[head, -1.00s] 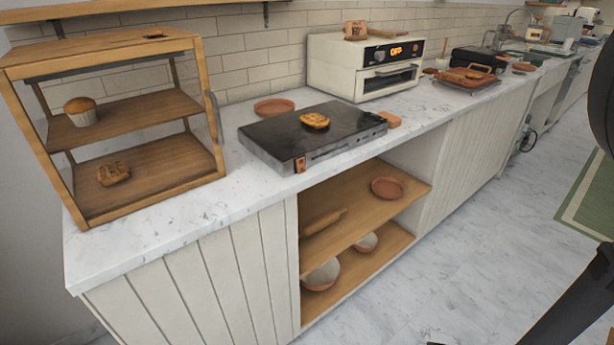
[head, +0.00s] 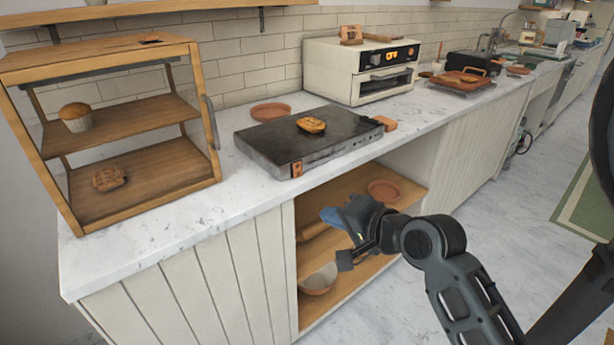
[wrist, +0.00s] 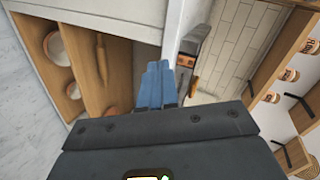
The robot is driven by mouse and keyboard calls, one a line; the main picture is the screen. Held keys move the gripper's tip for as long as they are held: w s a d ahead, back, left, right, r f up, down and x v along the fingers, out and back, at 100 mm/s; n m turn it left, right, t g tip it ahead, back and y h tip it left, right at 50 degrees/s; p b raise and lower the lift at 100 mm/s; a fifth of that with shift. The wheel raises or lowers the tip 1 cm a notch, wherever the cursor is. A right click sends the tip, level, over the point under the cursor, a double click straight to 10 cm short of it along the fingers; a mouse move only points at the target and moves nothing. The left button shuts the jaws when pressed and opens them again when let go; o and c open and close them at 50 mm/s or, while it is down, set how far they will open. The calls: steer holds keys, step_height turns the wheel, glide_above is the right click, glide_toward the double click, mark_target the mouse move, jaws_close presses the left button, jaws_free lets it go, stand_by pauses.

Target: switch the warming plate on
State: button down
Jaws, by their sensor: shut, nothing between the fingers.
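The warming plate (head: 275,142) is a flat dark slab on the marble counter, with a waffle-like pastry (head: 311,125) on top.
A wooden display case (head: 130,125) stands on the counter at left. A white oven (head: 335,76) with a lit orange display stands behind the plate. A terracotta dish (head: 271,111) lies behind it. Shelves below hold bowls and a dish (head: 384,190). The counter front edge lies above my gripper.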

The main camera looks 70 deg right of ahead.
steer(key=s+d+r+m, duration=0.1)
steer(key=d+r+m, duration=0.2)
steer(key=d, duration=0.2)
steer(key=shift+d+r+m, duration=0.3)
steer(key=shift+d, duration=0.1)
glide_toward(298, 174)
steer(key=x, duration=0.5)
steer(key=shift+s+f+p, duration=0.25)
steer(key=shift+f+p, duration=0.1)
steer(key=shift+x, duration=0.8)
steer(key=shift+w+r+p, duration=0.15)
steer(key=shift+w+p, duration=0.05)
steer(key=shift+p, duration=0.1)
steer(key=shift+w+d, duration=0.1)
